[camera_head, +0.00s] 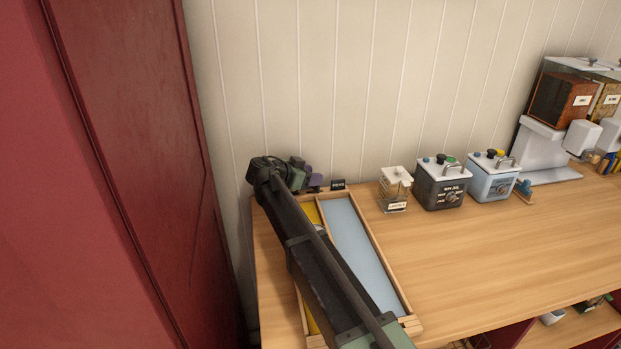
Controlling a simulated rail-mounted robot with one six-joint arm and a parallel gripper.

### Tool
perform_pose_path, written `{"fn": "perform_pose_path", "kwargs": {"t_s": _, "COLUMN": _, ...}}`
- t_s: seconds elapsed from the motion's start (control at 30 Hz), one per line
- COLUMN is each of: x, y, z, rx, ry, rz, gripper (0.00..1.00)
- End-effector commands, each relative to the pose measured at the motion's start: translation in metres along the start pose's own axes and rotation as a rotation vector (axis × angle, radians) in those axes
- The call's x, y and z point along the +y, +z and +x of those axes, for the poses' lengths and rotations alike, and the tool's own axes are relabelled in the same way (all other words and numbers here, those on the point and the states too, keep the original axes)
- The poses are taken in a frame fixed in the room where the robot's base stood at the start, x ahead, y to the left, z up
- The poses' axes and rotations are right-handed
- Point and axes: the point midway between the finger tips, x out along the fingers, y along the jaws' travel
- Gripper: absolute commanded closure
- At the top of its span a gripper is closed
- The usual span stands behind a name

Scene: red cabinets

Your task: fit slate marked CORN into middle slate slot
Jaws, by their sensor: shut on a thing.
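My gripper (312,180), with purplish fingertips, is at the back end of a wooden divided tray (377,246). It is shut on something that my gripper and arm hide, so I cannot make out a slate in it. A small black slate (338,184) with pale lettering stands at the tray's back edge, just right of my fingertips. The lettering is too small to read. The tray shows a yellow compartment (313,212) and a wide light-blue compartment (350,232). My arm covers much of the tray's left side, and the middle slate slot cannot be made out.
A clear lidded container (395,190), a dark box (442,185) and a light-blue box (492,177) stand right of the tray. A dispenser (560,110) is further right. A red cabinet (130,170) rises at left. The counter's front right (500,255) is clear.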

Motion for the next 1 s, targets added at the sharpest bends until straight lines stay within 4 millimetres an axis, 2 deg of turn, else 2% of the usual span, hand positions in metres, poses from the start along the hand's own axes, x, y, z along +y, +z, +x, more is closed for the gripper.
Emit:
{"fn": "perform_pose_path", "kwargs": {"t_s": 0.4, "x": 0.002, "y": 0.011, "z": 0.004, "rx": -0.003, "ry": 0.003, "rz": -0.004, "gripper": 0.75}}
{"fn": "perform_pose_path", "kwargs": {"t_s": 0.43, "x": 0.002, "y": 0.012, "z": 0.005, "rx": -0.004, "ry": 0.003, "rz": -0.005, "gripper": 0.48}}
{"fn": "perform_pose_path", "kwargs": {"t_s": 0.57, "x": 0.003, "y": 0.013, "z": 0.005, "rx": -0.005, "ry": 0.005, "rz": -0.005, "gripper": 0.28}}
{"fn": "perform_pose_path", "kwargs": {"t_s": 0.83, "x": 0.005, "y": 0.013, "z": 0.005, "rx": -0.007, "ry": 0.007, "rz": -0.004, "gripper": 0.27}}
{"fn": "perform_pose_path", "kwargs": {"t_s": 0.97, "x": 0.005, "y": -0.003, "z": -0.001, "rx": -0.005, "ry": 0.007, "rz": -0.005, "gripper": 0.27}}
{"fn": "perform_pose_path", "kwargs": {"t_s": 1.0, "x": 0.005, "y": -0.003, "z": -0.008, "rx": -0.005, "ry": 0.005, "rz": -0.005, "gripper": 0.27}}
